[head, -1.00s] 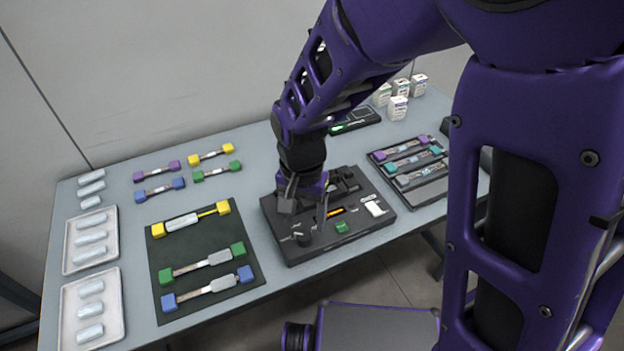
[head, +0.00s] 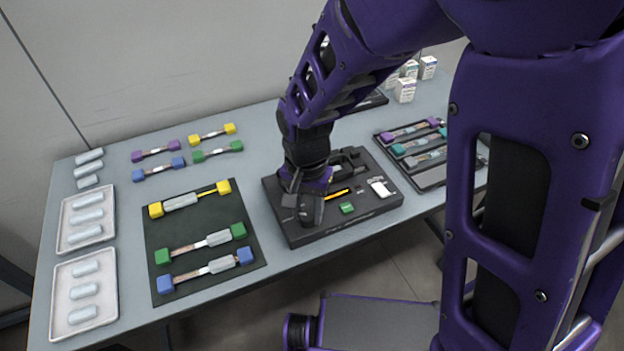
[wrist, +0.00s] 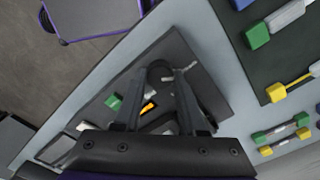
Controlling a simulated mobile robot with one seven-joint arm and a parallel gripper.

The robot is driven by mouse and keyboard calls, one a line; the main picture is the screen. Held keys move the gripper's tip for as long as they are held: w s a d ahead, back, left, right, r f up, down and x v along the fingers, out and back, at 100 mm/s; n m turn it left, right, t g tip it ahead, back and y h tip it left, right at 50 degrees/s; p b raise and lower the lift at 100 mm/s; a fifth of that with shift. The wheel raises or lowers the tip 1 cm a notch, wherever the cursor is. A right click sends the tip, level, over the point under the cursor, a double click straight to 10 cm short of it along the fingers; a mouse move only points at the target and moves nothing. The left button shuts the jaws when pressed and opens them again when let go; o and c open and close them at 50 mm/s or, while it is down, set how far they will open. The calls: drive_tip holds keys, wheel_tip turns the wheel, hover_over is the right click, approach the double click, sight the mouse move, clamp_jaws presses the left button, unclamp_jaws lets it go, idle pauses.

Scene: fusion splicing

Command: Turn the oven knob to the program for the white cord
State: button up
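The black device (head: 298,235) with the oven knob sits in the middle of the table. In the wrist view the round dark knob (wrist: 160,70) shows between the fingertips, with a small light mark beside it. My gripper (head: 302,207) is down at the device's left front corner and hides most of the knob in the head view. In the wrist view the gripper (wrist: 159,80) has one finger on each side of the knob. Whether the fingers touch it is unclear. The knob's setting cannot be read. I cannot pick out a white cord.
The device carries a green button (head: 347,208), an orange-yellow strip (head: 338,194) and a white piece (head: 380,189). A dark mat (head: 205,270) with several coloured-end cords lies left, and a cord tray (head: 440,180) right. Small white boxes (head: 405,91) stand behind.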

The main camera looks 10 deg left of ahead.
clamp_jaws()
drive_tip(key=shift+m, duration=0.3)
drive_tip(key=m+p, duration=0.2)
drive_tip(key=m, duration=0.3)
drive_tip(key=shift+r, duration=0.1)
drive_tip(key=shift+m+p, duration=1.65)
drive_tip(key=shift+m, duration=1.05)
drive_tip(key=o, duration=0.6)
unclamp_jaws()
